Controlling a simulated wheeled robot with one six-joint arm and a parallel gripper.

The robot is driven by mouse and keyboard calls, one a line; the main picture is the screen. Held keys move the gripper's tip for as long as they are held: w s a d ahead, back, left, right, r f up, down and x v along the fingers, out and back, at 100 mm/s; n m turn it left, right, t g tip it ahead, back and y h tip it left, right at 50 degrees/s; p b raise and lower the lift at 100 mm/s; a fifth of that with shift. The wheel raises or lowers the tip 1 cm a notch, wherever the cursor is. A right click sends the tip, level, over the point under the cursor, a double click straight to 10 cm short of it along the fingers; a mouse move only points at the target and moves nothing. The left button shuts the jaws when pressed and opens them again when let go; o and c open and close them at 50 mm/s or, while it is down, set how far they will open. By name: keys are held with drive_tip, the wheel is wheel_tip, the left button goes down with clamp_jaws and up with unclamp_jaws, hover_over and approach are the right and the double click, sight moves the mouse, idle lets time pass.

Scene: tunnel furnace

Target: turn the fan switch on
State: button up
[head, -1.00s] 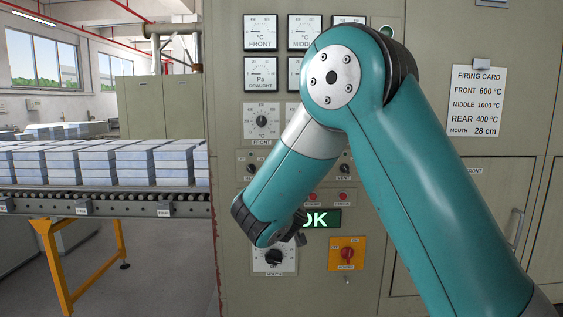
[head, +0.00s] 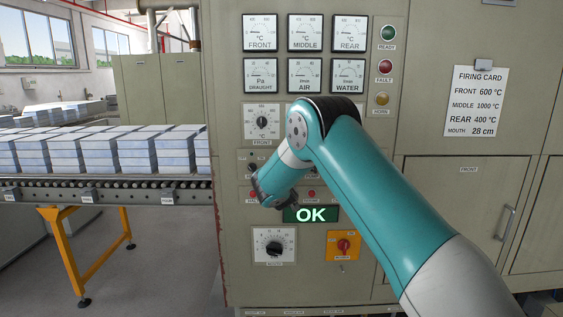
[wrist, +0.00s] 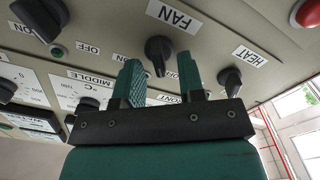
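The fan switch (wrist: 158,48) is a black rotary knob under an upside-down FAN label (wrist: 168,16) in the wrist view. My gripper (wrist: 160,62) has its two teal fingers spread apart. The knob shows between and just beyond the fingertips, with no visible contact. Small lettering beside the knob is partly covered by the fingers, and I cannot tell its setting for certain. In the head view my gripper (head: 256,190) is close to the panel, below the FRONT dial, and my arm hides the fan switch.
The heat switch (wrist: 230,80) and another black knob (wrist: 40,18) flank the fan switch. A red button (wrist: 306,13) is near the corner. Lower on the panel (head: 232,235) are an OK display (head: 311,214), the mouth dial (head: 274,246) and a red-on-yellow switch (head: 344,246).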

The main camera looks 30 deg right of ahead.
drive_tip(key=shift+w+d, duration=0.25)
drive_tip(key=shift+w, duration=0.15)
drive_tip(key=c, duration=0.6)
